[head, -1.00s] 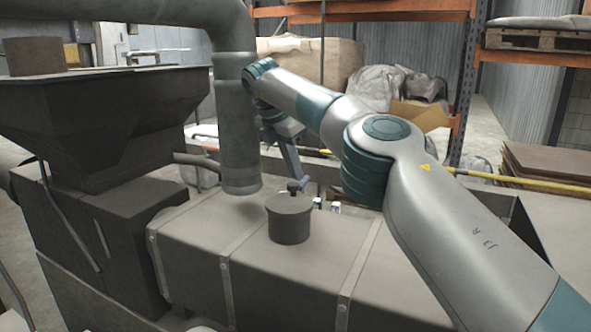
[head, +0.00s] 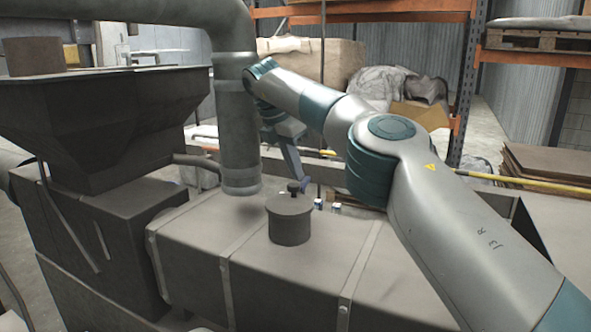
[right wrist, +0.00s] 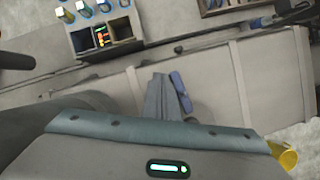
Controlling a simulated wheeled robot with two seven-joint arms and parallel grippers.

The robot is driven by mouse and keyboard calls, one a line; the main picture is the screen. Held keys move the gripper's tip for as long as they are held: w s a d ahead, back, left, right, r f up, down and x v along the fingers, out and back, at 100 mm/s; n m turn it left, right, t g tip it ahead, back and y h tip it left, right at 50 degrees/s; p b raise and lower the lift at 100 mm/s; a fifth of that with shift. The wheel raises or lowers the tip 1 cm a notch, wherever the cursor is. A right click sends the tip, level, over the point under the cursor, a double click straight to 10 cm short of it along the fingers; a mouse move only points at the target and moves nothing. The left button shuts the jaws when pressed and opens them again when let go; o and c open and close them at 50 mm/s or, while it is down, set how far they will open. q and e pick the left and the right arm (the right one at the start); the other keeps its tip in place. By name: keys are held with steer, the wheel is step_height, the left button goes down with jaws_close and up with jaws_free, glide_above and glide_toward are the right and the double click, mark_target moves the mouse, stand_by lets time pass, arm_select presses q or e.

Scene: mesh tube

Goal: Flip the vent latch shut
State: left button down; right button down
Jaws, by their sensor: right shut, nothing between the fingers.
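I cannot pick out the vent latch for certain. In the right wrist view my right gripper's grey and blue fingers (right wrist: 172,97) are shut and empty over the grey surface. My left gripper is not in view.
A thick vertical pipe (head: 238,130) stands left of my right forearm. A dark hopper (head: 105,115) is at the far left. A yellow bar (head: 535,184) runs behind my arm.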

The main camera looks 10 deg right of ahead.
steer(key=shift+r, duration=0.1)
steer(key=p+v, duration=0.5)
steer(key=v, duration=0.7)
steer(key=shift+s+f, duration=0.1)
steer(key=shift+f, duration=0.1)
stand_by(0.3)
